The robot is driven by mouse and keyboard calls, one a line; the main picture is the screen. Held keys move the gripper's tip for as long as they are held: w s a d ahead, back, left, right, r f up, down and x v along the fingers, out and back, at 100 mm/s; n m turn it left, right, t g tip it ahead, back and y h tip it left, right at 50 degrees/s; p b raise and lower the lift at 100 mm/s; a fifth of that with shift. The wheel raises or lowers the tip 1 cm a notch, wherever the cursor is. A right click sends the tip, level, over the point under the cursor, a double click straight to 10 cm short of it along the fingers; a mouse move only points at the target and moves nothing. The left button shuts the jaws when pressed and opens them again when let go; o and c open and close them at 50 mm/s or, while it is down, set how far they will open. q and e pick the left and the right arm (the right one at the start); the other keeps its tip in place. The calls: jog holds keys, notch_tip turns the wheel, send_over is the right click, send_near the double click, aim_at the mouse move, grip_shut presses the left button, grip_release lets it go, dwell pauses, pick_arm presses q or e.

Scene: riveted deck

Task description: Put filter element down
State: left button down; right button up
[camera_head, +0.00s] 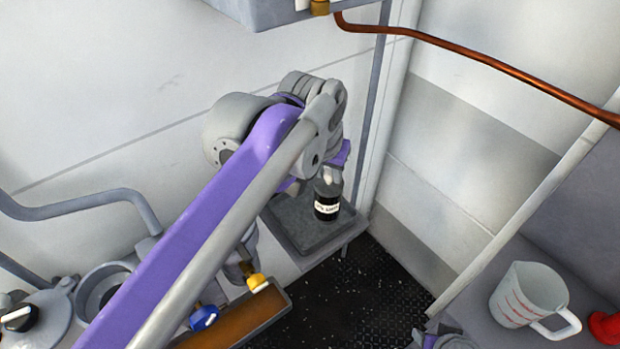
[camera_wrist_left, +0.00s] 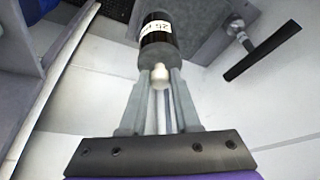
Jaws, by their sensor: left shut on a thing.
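The filter element (camera_head: 327,205) is a dark cylinder with a white label band and a pale top knob. In the left wrist view the filter element (camera_wrist_left: 158,40) stands out beyond the fingertips. My left gripper (camera_head: 329,180) is shut on its knob; in the left wrist view the gripper's fingers (camera_wrist_left: 160,76) close on both sides of the knob. The filter element looks about upright over the grey tray (camera_head: 295,240) by the wall. I cannot tell whether its base touches the tray. Part of my right gripper (camera_head: 443,338) shows at the bottom edge; its fingertips are unclear.
A measuring jug (camera_head: 525,295) and a red object (camera_head: 605,325) stand on the right-hand surface. A copper pipe (camera_head: 480,65) runs overhead. Dark riveted floor (camera_head: 360,290) is clear between.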

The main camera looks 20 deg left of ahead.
pick_arm(q)
jog(key=w+a, duration=0.4)
jog(key=a, duration=0.1)
notch_tip(320, 180, down, 7)
jog(key=b, duration=0.1)
jog(key=shift+s+d, duration=0.2)
jog(key=shift+s, duration=0.05)
jog(key=c, duration=0.6)
grip_release()
jog(key=shift+f, duration=0.1)
jog(key=p+v, duration=0.1)
jog(key=v, duration=1.1)
